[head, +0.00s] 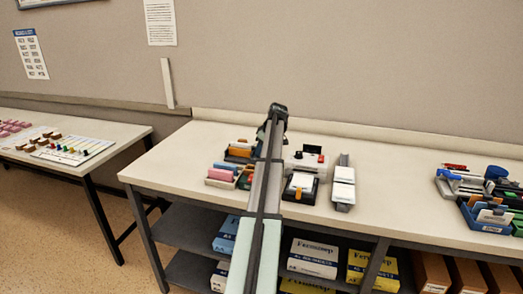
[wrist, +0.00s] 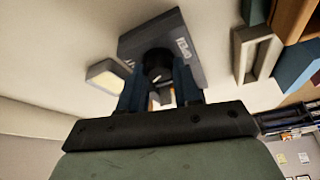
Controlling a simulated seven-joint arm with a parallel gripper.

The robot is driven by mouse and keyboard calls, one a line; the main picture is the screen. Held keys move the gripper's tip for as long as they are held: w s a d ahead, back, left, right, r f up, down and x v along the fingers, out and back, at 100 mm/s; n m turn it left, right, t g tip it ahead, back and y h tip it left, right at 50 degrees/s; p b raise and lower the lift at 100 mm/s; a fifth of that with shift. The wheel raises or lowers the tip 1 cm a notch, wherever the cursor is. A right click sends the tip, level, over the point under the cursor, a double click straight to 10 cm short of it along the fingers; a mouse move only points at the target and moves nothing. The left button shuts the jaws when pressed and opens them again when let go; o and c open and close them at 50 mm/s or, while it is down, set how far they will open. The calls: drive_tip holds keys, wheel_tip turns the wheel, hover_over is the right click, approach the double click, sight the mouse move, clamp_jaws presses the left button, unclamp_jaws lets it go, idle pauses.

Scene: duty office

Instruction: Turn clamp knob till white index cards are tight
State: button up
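In the wrist view, a dark round knob (wrist: 158,63) stands out from a grey block (wrist: 190,42) with small white lettering. The two blue fingers of my gripper (wrist: 160,80) are apart, one on each side of the knob. I cannot tell whether they press on it.
Pink and orange items (head: 221,174) sit close left of my arm. A blue tray of stationery (head: 490,221) is at the right of the table (head: 400,205). Bare tabletop lies between. In the wrist view a pale-topped pad (wrist: 106,75) is near the left finger.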

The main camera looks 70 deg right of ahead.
drive_tip(key=o, duration=0.4)
drive_tip(key=v, duration=1.4)
drive_tip(key=shift+w, duration=0.1)
